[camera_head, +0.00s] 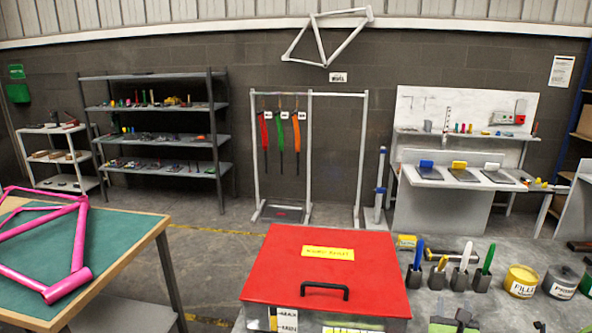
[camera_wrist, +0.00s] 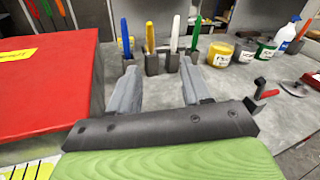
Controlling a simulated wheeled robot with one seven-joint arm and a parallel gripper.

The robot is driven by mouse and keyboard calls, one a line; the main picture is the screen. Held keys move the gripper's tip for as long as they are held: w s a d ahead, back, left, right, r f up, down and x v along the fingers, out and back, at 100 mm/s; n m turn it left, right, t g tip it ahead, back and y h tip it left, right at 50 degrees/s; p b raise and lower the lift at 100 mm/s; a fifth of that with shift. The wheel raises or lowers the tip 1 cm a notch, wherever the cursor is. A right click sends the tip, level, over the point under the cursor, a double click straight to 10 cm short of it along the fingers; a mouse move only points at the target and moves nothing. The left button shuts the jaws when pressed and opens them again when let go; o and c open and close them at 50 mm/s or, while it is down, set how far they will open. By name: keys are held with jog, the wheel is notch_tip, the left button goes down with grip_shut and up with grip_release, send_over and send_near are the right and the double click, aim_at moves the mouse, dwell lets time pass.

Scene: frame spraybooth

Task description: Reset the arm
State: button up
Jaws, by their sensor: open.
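My gripper (camera_wrist: 160,85) is open in the wrist view, with its two grey fingers apart and nothing between them. It is above the grey bench top, to the right of the red lidded box (camera_wrist: 45,85). The fingers point toward a row of holders with coloured-handled tools (camera_wrist: 173,35), which stand beyond the fingertips. In the head view I cannot make out my gripper clearly. The red box (camera_head: 300,270) there has a closed lid, a dark handle and a yellow label. A green wood-grained surface fills the bottom of the wrist view; I cannot tell what it is.
Tubs labelled as filler (camera_head: 521,281) and primer (camera_head: 562,282) stand right of the tool holders (camera_head: 461,278). A pink frame (camera_head: 75,240) lies on a green-topped table (camera_head: 120,228) at left. A rack with hanging coloured strips (camera_head: 309,150) stands behind. Floor between is clear.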

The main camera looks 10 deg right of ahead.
jog(key=a+r+n+g+y, duration=0.35)
jog(key=a+n+y, duration=0.55)
jog(key=a+n, duration=1.4)
jog(key=s+a+r+n+g, duration=0.2)
jog(key=s+n, duration=0.6)
jog(key=s, duration=0.4)
jog(key=s+a+r+n+g+y, duration=0.1)
jog(key=s+a+r+n+g, duration=0.1)
jog(key=s+n, duration=0.7)
jog(key=s+a+g, duration=0.1)
jog(key=s, duration=0.2)
jog(key=shift+a+r+n, duration=0.2)
jog(key=shift+r+n, duration=0.1)
jog(key=shift+r, duration=0.05)
jog(key=shift+o, duration=0.2)
